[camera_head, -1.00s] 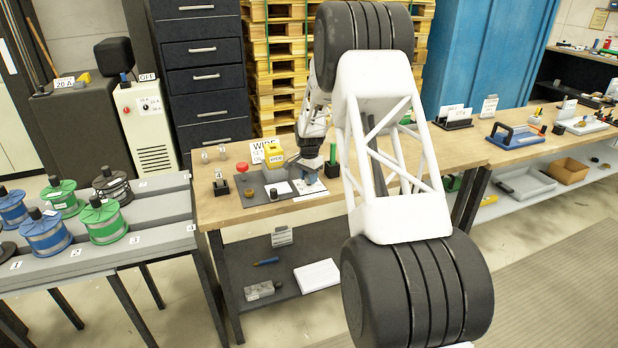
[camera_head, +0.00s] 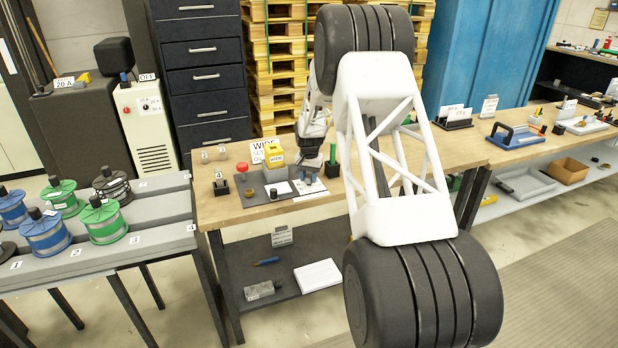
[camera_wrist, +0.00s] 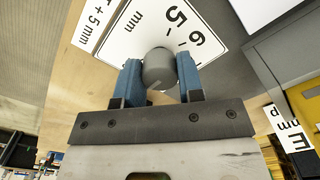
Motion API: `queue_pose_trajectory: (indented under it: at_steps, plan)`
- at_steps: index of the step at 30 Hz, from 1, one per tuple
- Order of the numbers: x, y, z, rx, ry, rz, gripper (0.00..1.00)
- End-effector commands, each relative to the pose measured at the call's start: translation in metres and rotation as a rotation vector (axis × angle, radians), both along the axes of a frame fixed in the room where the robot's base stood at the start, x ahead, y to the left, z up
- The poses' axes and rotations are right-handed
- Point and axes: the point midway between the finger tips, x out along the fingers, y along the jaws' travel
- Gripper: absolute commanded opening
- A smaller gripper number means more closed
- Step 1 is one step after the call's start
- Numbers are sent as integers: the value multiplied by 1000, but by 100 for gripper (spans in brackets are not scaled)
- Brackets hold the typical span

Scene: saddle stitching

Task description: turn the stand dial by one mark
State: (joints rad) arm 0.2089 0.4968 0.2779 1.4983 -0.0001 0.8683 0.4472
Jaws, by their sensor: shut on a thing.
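The stand dial (camera_wrist: 159,68) is a grey round knob with a pale line on its face, in the upper middle of the wrist view. A white scale plate (camera_wrist: 178,25) behind it shows "5", "6" and "mm". My gripper (camera_wrist: 160,80) has blue fingers, one on each side of the dial, shut on it. In the head view my gripper (camera_head: 308,178) is at the stand on the wooden bench, and the dial itself is too small or hidden to make out there.
A yellow block (camera_head: 275,157) stands just left of my gripper. A dark holder with a red-topped item (camera_head: 243,173) is further left. A green post (camera_head: 332,155) stands close on the right. Bare wood (camera_head: 222,208) lies at the bench's front left.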

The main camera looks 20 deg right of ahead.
Motion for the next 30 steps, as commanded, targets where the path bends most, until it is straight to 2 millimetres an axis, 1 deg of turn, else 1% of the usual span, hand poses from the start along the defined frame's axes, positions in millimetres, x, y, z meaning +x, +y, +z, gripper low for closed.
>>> queue_pose_trajectory:
  at_steps: [9, 15, 21, 30]
  plan:
    - [0, 0, 0, 0, 0, 250, 11]
    - [0, 0, 0, 1, 1, 348, 11]
    - [0, 0, 0, 1, 1, 390, 11]
    - [0, 0, 0, 1, 2, 395, 11]
